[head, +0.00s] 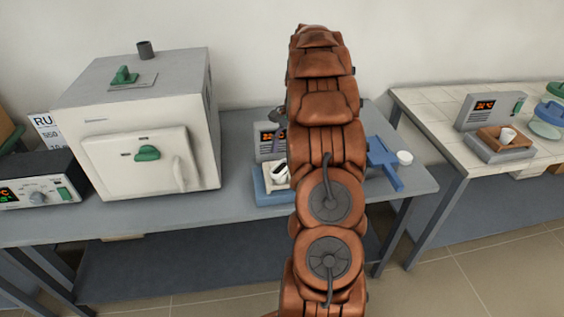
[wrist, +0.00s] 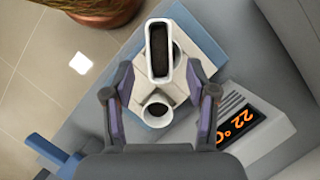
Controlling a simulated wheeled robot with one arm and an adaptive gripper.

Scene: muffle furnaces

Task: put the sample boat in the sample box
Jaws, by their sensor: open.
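The sample boat, a long white open vessel with a dark inside, shows in the wrist view (wrist: 160,76). It lies near the line between my fingertips, with a gap on each side. My gripper (wrist: 159,72) is open and empty, one finger to each side. In the head view my arm hides the gripper; a white vessel with a dark inside (head: 279,178) shows left of the arm. A blue box or tray (head: 270,197) is below it, and its blue edge shows in the wrist view (wrist: 201,36). I cannot tell for sure which thing is the sample box.
A white cup (wrist: 155,108) stands close behind the boat. A unit with an orange display (wrist: 238,127) is at the right. A white furnace (head: 135,150) stands left. A blue stand (head: 382,160) is right of my arm. A brown tray with a cup (head: 493,140) sits on the right table.

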